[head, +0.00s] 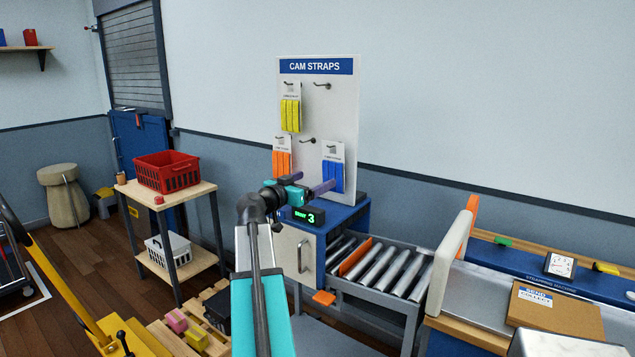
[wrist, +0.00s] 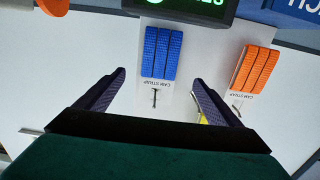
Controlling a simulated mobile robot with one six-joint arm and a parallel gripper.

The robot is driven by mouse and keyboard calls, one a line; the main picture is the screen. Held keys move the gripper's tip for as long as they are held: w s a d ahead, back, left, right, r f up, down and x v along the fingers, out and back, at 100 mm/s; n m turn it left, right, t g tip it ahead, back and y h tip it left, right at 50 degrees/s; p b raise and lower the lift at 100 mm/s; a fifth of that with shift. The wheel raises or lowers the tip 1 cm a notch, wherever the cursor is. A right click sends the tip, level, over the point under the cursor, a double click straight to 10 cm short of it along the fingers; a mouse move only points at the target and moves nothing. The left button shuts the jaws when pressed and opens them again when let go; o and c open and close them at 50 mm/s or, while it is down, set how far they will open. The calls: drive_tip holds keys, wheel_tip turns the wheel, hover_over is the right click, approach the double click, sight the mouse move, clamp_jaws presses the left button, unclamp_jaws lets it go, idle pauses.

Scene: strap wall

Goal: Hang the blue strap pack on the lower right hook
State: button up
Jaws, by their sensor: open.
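The blue strap pack (head: 333,174) hangs at the lower right of the white CAM STRAPS board (head: 346,100), its white card up at a hook. In the wrist view, which is upside down, the blue pack (wrist: 162,52) hangs straight and the lower right hook (wrist: 155,97) shows at its card's hole. My gripper (head: 322,185) is in front of the board, close to the blue pack. In the wrist view my gripper (wrist: 158,79) is open, with its dark fingers on either side of the card and apart from it. Nothing is held.
An orange pack (head: 281,163) hangs at lower left and a yellow pack (head: 290,114) above it. The upper right hook (head: 322,85) and a middle hook (head: 308,140) are empty. A dark display box (head: 303,215) stands below the board, near my gripper.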

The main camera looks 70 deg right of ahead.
drive_tip(key=b+v, duration=0.1)
drive_tip(key=v, duration=0.8)
drive_tip(key=shift+a+b, duration=0.2)
drive_tip(key=shift+b, duration=0.2)
drive_tip(key=shift+w, duration=0.15)
